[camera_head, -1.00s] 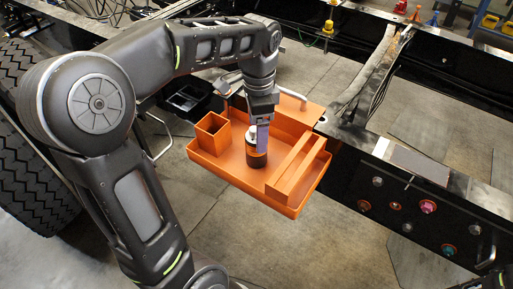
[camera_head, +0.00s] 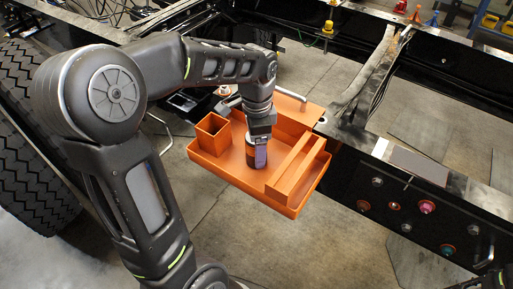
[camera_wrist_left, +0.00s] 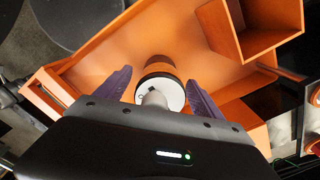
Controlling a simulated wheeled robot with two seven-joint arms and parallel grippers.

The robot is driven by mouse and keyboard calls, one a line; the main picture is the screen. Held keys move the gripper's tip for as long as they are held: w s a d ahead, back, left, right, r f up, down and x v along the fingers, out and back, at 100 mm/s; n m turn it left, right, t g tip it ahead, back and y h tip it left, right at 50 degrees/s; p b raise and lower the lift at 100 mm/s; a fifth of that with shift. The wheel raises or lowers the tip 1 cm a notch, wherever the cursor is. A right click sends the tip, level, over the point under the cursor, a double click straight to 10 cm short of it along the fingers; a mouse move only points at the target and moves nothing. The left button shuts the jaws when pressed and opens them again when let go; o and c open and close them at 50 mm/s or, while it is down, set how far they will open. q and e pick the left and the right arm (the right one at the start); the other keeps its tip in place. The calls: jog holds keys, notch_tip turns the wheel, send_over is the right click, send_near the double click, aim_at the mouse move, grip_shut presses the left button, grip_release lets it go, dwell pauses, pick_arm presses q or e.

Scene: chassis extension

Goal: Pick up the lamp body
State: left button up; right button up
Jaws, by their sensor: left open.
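The lamp body (camera_head: 250,157) is a short orange and black cylinder with a white top. It stands upright in the orange tray (camera_head: 228,172), between the square box and the long divider. My left gripper (camera_head: 259,154) is over it, pointing down, with a finger hiding part of it in the head view. In the left wrist view the lamp body (camera_wrist_left: 160,66) lies between the two purple fingers of my open left gripper (camera_wrist_left: 158,82), with a visible gap on each side. My right gripper is not in view.
An orange square box (camera_head: 213,134) stands in the tray left of the lamp body, and a long orange divider (camera_head: 294,168) runs to its right. The black chassis rail (camera_head: 345,180) is right of the tray. A large tyre (camera_head: 35,170) is at the left.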

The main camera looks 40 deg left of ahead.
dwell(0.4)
pick_arm(q)
jog(key=c, duration=1.6)
jog(key=shift+o, duration=0.2)
notch_tip(320, 180, up, 10)
jog(key=shift+r, duration=0.1)
